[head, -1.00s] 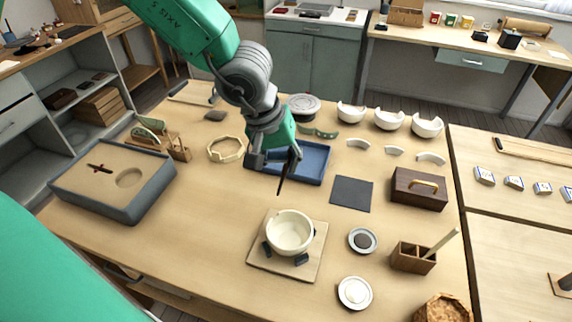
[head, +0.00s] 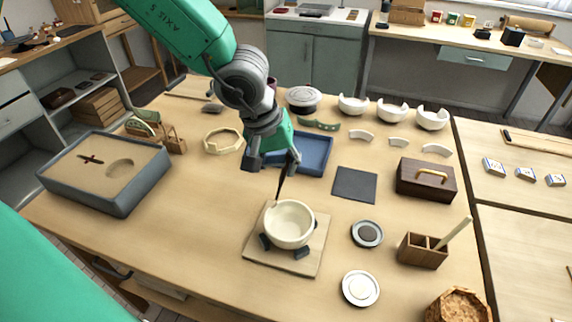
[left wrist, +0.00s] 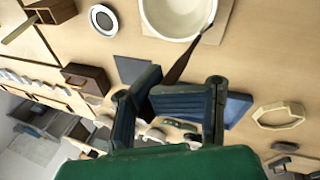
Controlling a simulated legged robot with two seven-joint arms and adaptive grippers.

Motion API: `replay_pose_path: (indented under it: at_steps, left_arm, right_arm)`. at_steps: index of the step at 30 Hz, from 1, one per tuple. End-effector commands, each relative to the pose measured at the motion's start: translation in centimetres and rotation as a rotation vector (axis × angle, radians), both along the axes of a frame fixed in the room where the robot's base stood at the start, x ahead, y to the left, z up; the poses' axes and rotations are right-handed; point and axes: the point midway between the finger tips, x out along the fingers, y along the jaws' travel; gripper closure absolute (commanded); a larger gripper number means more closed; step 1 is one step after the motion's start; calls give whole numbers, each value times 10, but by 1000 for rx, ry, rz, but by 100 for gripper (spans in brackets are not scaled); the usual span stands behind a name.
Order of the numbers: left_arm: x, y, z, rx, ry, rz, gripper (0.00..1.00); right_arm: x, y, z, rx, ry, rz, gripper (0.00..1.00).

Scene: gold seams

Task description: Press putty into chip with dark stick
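A cream bowl (head: 289,224) stands upright on a square wooden board (head: 290,264), with small dark blocks against its base. Its rim looks uneven at the back left, where the chip seems to be; putty in it cannot be made out. My left gripper (head: 274,164) is shut on a slim dark stick (head: 280,187), above and behind the bowl. The stick points down, its tip at the bowl's back-left rim; touching or just apart, I cannot tell. In the left wrist view the stick (left wrist: 183,62) runs from between the fingers (left wrist: 172,100) to the bowl's rim (left wrist: 152,25). My right gripper is out of view.
Right of the board are a dish with a dark disc (head: 367,233), a dish with a pale round (head: 360,288) and a wooden holder (head: 422,250). A blue tray (head: 312,157) lies behind the gripper, a dark mat (head: 355,184) to its right.

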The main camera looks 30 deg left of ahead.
Motion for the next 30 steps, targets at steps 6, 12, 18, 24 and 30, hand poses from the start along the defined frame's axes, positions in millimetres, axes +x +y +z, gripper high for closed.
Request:
replay_pose_path:
  at_steps: [6, 12, 18, 24, 30]
  left_arm:
    - [0, 2, -10, -3, 0, 1, 100]
    - [0, 1, -10, -3, 0, 1, 100]
    - [-1, 1, -9, -2, 1, 1, 100]
    - [-4, -2, -7, -2, 0, 0, 100]
    - [-4, 0, -9, -2, 0, 0, 100]
  right_arm:
    - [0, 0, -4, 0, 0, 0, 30]
    - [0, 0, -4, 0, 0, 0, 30]
    - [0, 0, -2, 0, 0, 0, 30]
    - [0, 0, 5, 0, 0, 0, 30]
    - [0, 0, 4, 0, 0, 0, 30]
